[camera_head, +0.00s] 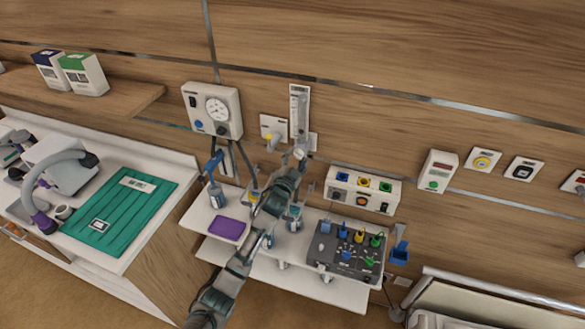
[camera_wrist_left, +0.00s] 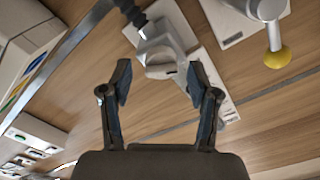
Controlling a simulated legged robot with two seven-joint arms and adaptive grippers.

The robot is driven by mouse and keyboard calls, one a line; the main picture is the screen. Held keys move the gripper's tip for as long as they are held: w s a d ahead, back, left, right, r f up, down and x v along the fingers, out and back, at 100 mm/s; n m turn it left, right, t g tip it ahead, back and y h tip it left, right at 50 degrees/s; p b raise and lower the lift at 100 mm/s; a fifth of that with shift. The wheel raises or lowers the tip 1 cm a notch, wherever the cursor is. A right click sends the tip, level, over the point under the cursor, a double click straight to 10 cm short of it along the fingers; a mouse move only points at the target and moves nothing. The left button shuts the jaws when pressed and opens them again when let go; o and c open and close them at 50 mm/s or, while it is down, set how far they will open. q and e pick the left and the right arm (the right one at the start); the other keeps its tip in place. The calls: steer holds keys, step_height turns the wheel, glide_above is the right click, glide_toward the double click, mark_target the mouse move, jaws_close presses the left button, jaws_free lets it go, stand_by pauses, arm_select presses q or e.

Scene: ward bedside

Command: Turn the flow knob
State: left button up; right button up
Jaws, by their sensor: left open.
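The flowmeter (camera_head: 299,105) is a tall clear tube on a white wall plate. Its pale flow knob (camera_head: 299,153) is at the lower end. My left gripper (camera_head: 296,170) reaches up from below, its tips just under the knob. In the left wrist view my left gripper (camera_wrist_left: 159,82) is open, with two dark fingers apart. The grey-white flowmeter body (camera_wrist_left: 160,50) shows beyond and between the tips. Nothing is held. I cannot tell whether a finger touches the knob. My right gripper is not in view.
A yellow-tipped wall outlet (camera_head: 270,138) sits left of the flowmeter; it shows in the left wrist view (camera_wrist_left: 277,58). A gauge box (camera_head: 212,110) hangs further left. A white box with coloured sockets (camera_head: 362,190) is to the right. A shelf with bottles and a purple pad (camera_head: 227,228) lies below.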

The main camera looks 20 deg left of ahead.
arm_select(q)
steer(key=s, duration=1.1)
steer(key=shift+a, duration=0.25)
